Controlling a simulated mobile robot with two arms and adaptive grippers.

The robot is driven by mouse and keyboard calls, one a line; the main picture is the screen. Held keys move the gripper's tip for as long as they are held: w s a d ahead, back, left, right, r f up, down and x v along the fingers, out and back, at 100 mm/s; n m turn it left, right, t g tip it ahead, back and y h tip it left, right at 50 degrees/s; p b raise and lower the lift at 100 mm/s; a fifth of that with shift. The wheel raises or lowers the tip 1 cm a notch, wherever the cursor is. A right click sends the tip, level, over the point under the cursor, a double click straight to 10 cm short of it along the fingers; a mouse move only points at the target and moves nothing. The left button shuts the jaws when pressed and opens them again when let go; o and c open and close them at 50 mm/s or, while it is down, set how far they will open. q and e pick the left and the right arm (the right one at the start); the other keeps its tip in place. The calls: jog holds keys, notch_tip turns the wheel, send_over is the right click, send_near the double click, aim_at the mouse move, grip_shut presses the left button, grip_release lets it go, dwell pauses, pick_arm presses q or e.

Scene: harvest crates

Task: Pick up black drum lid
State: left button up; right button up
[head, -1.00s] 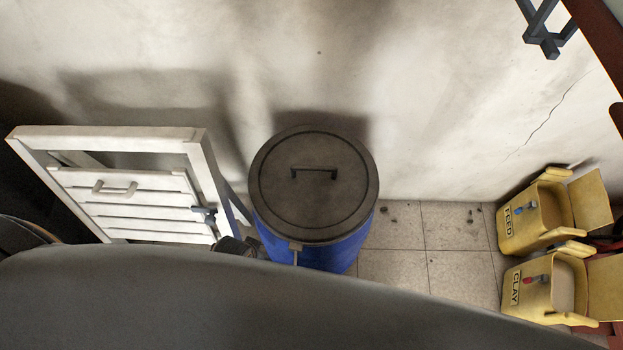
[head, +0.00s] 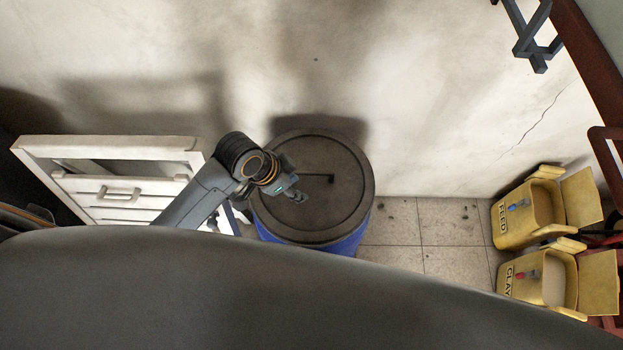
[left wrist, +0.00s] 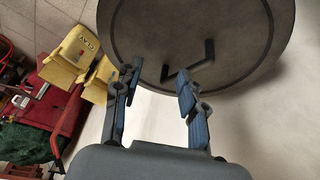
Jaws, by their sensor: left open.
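The black drum lid (head: 335,212) lies flat on top of the blue drum (head: 348,245) by the wall. It is round and dark, with a raised bar handle (head: 331,179) near its middle. My left gripper (head: 298,196) is over the left part of the lid, partly covering the handle's left end. In the left wrist view the lid (left wrist: 230,35) fills the top, and its handle (left wrist: 190,68) shows just beyond the open, empty fingers (left wrist: 157,80). I cannot tell whether a finger touches the handle. My right gripper is not in view.
A white slatted frame (head: 110,146) stands left of the drum, near my left arm. Yellow bins marked FEED (head: 520,212) and CLAY (head: 542,275) are at the right. Tiled floor between drum and bins is mostly free. A metal bracket (head: 532,38) shows at top right.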

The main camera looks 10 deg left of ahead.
aim_at(310, 172)
pick_arm(q)
jog(key=w+a+r+m+g, duration=0.25)
jog(key=w+r+m, duration=0.2)
jog(key=w, duration=0.25)
jog(key=shift+m+t, duration=0.35)
jog(key=shift+m, duration=0.2)
jog(key=p+x, duration=0.1)
jog(key=x, duration=0.7)
jog(key=shift+d+f, duration=0.1)
jog(key=shift+d, duration=0.05)
jog(key=x, duration=0.3)
jog(key=p+x, duration=0.1)
jog(key=x, duration=0.1)
jog(key=shift+w, duration=0.25)
jog(key=shift+f, duration=0.25)
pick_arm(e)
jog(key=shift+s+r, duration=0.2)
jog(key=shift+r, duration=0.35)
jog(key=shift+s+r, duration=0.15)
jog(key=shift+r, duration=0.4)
pick_arm(q)
jog(key=shift+f, duration=0.25)
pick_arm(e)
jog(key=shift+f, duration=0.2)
pick_arm(q)
grip_shut()
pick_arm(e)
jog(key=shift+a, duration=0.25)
